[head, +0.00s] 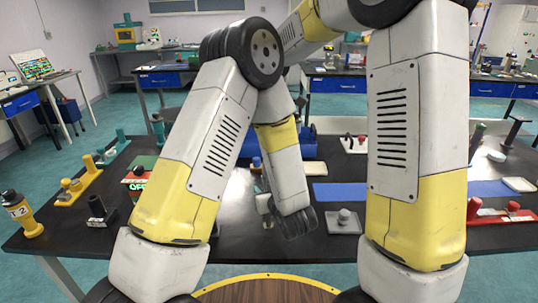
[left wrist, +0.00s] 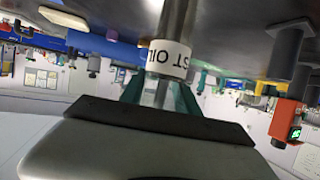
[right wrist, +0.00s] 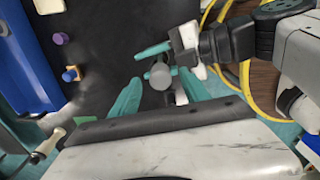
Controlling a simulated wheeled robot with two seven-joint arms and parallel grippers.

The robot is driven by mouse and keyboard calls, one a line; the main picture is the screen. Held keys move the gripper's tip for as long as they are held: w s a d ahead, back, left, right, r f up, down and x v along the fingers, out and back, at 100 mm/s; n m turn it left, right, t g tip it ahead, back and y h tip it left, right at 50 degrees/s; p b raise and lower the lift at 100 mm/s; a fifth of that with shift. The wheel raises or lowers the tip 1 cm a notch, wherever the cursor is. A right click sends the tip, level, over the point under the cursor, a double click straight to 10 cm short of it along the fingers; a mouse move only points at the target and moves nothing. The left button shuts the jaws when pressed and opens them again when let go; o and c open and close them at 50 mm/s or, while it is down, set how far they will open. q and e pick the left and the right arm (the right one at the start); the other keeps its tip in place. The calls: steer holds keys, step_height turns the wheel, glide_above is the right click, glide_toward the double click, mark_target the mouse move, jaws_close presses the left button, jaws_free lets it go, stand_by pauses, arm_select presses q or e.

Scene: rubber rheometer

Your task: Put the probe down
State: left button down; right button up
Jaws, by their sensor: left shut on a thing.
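My left gripper (left wrist: 160,95) is shut with teal fingers on a slim metal probe (left wrist: 178,20), whose white label reads "ST OIL" in the left wrist view. In the head view the left gripper (head: 268,208) is low over the black table, and the probe looks upright. I cannot tell whether its lower end touches the table. In the right wrist view my right gripper (right wrist: 163,97) is open, its teal fingers apart, with the probe's round grey top (right wrist: 160,76) in view between and beyond their tips. The right gripper is hidden in the head view.
A grey knob on a square base (head: 344,222) stands right of the left gripper. A blue mat (head: 340,193) lies behind it. Red items (head: 500,214) are at right.

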stand_by(0.9)
arm_select(q)
steer(key=c, duration=0.8)
jaws_free()
steer(key=shift+s, duration=0.1)
